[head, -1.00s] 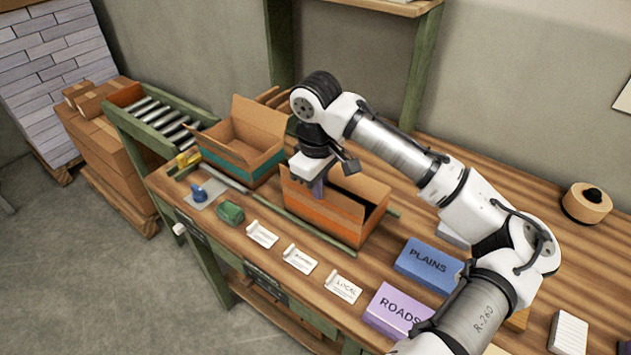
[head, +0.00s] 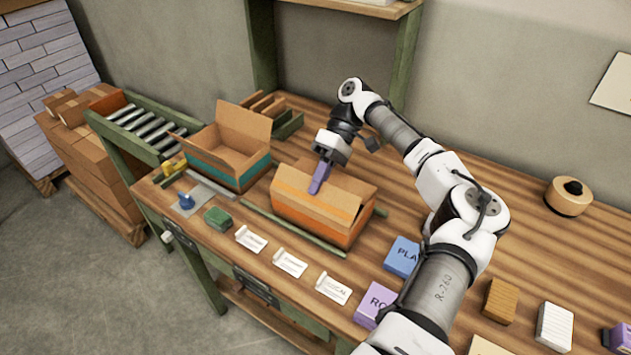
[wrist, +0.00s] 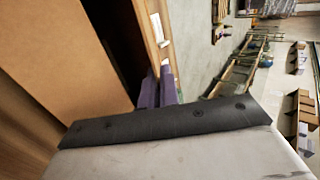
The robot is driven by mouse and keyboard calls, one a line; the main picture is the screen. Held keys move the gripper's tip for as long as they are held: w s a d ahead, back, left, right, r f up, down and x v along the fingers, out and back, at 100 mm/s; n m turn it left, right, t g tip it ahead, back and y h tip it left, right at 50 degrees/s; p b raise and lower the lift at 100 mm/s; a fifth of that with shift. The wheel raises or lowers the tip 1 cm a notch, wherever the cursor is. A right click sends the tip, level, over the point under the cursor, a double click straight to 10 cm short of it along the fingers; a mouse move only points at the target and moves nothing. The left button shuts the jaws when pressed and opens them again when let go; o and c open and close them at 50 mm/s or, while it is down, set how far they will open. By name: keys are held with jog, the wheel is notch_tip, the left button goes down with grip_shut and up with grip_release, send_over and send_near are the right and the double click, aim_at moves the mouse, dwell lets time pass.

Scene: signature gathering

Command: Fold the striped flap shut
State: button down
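The orange-banded cardboard box (head: 322,226) stands on the workbench, in the middle of the head view. A tan flap with an orange stripe (head: 310,203) lies inward over its top, sloping slightly. A plain flap (head: 350,186) shows behind it, at the back right. My gripper (head: 319,180), with purple fingers, points down at the inner edge of the striped flap. The fingers look closed together, with nothing seen between them; whether they touch the flap is unclear. The wrist view shows the fingers (wrist: 158,90) beside brown cardboard (wrist: 55,50) and a dark gap.
An open teal-banded box (head: 228,160) stands to the left, near the roller conveyor (head: 140,125). Label cards (head: 290,263), a blue block (head: 402,257) and a purple block (head: 375,305) lie in front. A round wooden item (head: 568,197) sits at the right.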

jog(key=shift+w+d+f+g+y, duration=0.15)
jog(key=shift+w+f+g+y, duration=0.2)
jog(key=shift+g+y, duration=0.35)
jog(key=shift+s+f, duration=0.1)
jog(key=c, duration=1.6)
grip_release()
jog(key=shift+c, duration=0.2)
